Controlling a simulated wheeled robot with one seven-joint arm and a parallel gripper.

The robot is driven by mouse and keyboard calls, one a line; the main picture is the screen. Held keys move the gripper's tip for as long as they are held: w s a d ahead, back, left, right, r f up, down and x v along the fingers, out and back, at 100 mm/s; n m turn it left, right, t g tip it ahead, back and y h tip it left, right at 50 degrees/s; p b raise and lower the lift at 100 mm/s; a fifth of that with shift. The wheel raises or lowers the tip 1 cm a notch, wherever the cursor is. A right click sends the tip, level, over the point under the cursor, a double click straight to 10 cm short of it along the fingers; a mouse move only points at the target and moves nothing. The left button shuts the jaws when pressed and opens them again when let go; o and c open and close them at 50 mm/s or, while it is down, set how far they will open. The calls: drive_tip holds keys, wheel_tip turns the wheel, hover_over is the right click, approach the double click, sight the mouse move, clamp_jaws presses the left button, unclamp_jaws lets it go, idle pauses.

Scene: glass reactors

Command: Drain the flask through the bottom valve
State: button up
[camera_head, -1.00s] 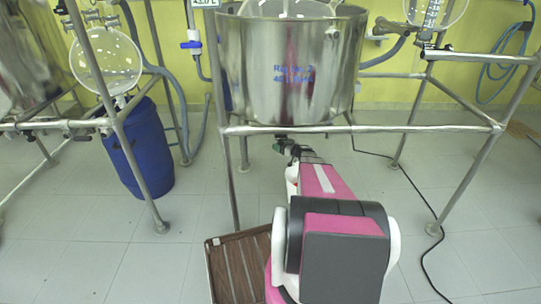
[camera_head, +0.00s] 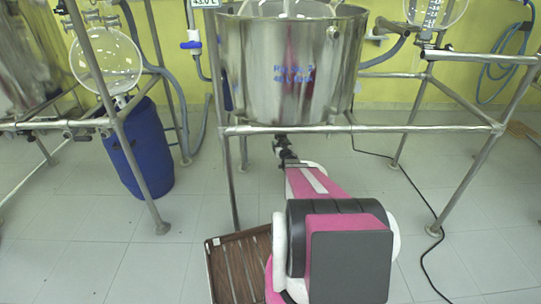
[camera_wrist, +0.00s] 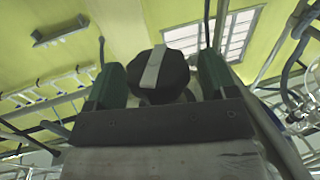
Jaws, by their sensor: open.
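A large steel vessel (camera_head: 288,72) stands in a metal frame in the head view. Glass parts show at its open top, but its walls hide any flask inside. My gripper (camera_head: 281,146) is small and dark under the vessel. In the wrist view, my gripper (camera_wrist: 161,82) is open, with one green finger on each side of a round black knob (camera_wrist: 158,74) with a grey strip across it. The knob appears to be the valve handle. It sits between the fingers, with a gap visible on each side; contact cannot be told. The valve body and outlet are hidden.
The frame's front rail (camera_head: 370,129) crosses above my arm, with legs on both sides. A brown tray (camera_head: 216,267) lies on the floor at lower left. A blue drum (camera_head: 137,150) stands under a round glass flask (camera_head: 106,62) at left. A black cable (camera_head: 412,190) runs across the right floor.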

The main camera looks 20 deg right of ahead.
drive_tip(key=shift+m+g+h, duration=0.4)
drive_tip(key=shift+m+h, duration=0.6)
drive_tip(key=shift+h, duration=0.55)
drive_tip(key=shift+m+g+h, duration=0.4)
drive_tip(key=shift+m+h, duration=0.6)
drive_tip(key=shift+h, duration=0.55)
drive_tip(key=shift+w+m+g+h, duration=0.1)
drive_tip(key=shift+m+g+h, duration=2.3)
drive_tip(key=shift+h, duration=0.7)
drive_tip(key=v, duration=1.1)
